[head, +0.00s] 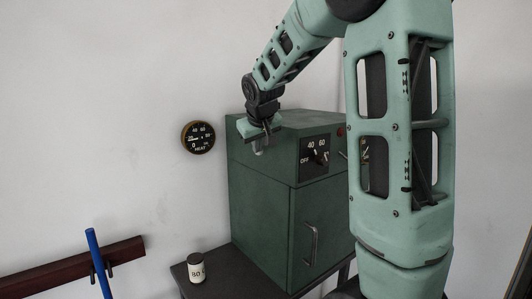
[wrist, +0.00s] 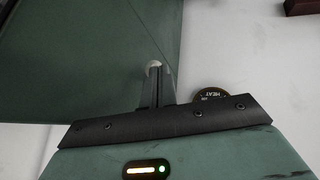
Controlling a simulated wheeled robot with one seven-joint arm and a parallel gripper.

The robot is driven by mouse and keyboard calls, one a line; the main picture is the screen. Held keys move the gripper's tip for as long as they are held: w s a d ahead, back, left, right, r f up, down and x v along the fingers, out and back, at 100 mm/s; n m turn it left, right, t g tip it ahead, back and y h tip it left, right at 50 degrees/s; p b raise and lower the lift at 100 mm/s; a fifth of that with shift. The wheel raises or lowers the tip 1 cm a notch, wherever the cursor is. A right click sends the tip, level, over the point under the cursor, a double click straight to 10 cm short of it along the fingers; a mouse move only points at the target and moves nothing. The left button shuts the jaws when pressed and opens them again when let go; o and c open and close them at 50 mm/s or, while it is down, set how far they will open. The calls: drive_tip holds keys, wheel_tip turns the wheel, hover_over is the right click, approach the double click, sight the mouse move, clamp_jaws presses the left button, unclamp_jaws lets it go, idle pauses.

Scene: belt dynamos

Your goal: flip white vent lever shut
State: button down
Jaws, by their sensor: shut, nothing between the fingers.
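A green metal cabinet (head: 259,215) stands against the wall. My gripper (head: 261,149) is at the upper part of its left side. In the wrist view my gripper (wrist: 157,80) is shut, with its fingers together and nothing held between them. A small whitish rounded tip, likely the white vent lever (wrist: 153,64), shows just beyond the fingertips against the green panel. The fingers hide the rest of it, and I cannot tell whether they touch it. In the head view I cannot make out the lever apart from my gripper.
The cabinet front has a dial (head: 319,156) and a door handle (head: 311,244). A round heat gauge (head: 198,137) hangs on the wall to the left. A small jar (head: 196,267) stands on the dark table beside the cabinet. A blue pole (head: 98,262) leans at lower left.

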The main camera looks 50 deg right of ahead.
drive_tip(key=shift+s+a+f+b, duration=0.1)
drive_tip(key=shift+f+b, duration=0.45)
drive_tip(key=shift+b, duration=0.2)
drive_tip(key=shift+r, duration=0.2)
